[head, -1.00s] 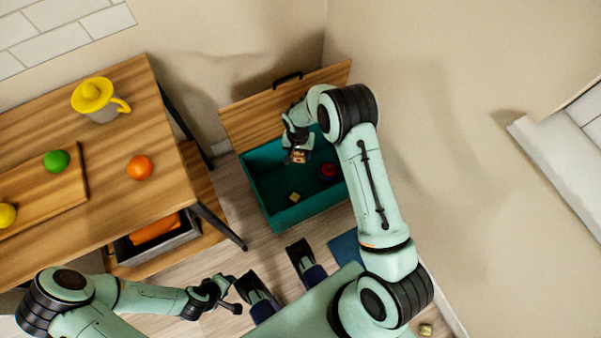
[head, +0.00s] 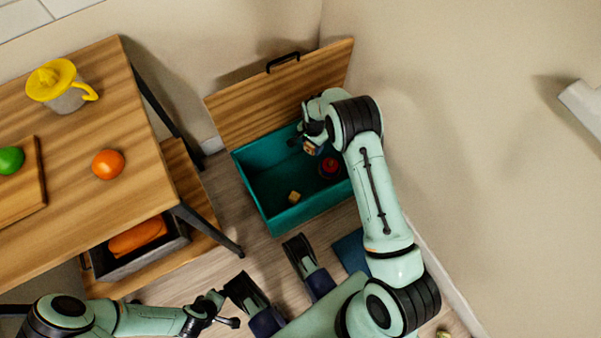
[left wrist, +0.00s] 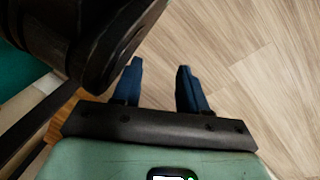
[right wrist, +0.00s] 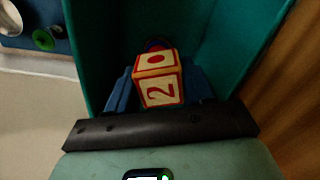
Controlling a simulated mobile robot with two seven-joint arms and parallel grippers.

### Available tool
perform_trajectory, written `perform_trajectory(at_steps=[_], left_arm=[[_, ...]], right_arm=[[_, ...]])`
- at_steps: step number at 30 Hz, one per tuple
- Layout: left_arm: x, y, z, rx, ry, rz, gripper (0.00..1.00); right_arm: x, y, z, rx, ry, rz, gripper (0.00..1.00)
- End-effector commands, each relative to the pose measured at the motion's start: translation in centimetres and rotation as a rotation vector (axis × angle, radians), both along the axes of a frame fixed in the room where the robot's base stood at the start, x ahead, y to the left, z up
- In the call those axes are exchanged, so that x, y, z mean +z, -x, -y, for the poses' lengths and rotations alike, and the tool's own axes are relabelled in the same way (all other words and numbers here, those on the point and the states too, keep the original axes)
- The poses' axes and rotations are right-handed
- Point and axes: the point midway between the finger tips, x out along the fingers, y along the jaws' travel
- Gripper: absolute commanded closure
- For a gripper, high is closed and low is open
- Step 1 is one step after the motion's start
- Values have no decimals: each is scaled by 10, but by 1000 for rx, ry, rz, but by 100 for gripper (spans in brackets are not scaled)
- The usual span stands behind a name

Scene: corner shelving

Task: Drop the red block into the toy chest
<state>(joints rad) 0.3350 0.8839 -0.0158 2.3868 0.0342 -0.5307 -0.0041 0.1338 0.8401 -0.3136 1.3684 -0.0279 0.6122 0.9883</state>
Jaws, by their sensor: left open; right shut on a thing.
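The toy chest (head: 262,207) is a teal box on the floor with its wooden lid (head: 275,88) standing open at the back. My right gripper (head: 312,143) is over the chest, shut on the red block (right wrist: 157,80), a pale block with red edges and a "2" on its face. The block also shows in the head view (head: 311,149), partly covered by the gripper. The chest's teal walls surround it in the right wrist view. My left gripper (left wrist: 160,88) is open and empty above the wooden floor, away from the chest.
Inside the chest lie a small yellowish block (head: 294,197) and a red round toy (head: 330,166).

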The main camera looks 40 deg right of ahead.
Motion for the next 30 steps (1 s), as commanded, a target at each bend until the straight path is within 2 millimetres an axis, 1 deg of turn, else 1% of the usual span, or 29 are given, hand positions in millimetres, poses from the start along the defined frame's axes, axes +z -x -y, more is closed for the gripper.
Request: perform_trajectory(at_steps=[1, 3, 9, 20, 21, 23, 24, 30], left_arm=[[-7, 6, -1, 2, 1, -20, 57], [-12, 12, -2, 4, 2, -42, 57], [-20, 25, -3, 6, 5, -84, 57], [-21, 29, -4, 8, 5, -96, 57], [-21, 29, -4, 8, 5, -96, 57], [-21, 29, -4, 8, 5, -96, 57], [-21, 29, -4, 8, 5, -96, 57], [-21, 28, -4, 8, 6, -94, 57]], right_arm=[[-8, 0, 0, 0, 0, -1, 78], [-14, 0, 0, 1, 0, -1, 78], [-23, -1, 0, 1, 1, 1, 78], [-25, 0, 0, 1, 1, 1, 78], [-25, 0, 0, 1, 1, 1, 42], [-25, 0, 0, 1, 1, 1, 22], [-25, 0, 0, 1, 1, 1, 18], [-25, 0, 0, 2, 0, 1, 18]])
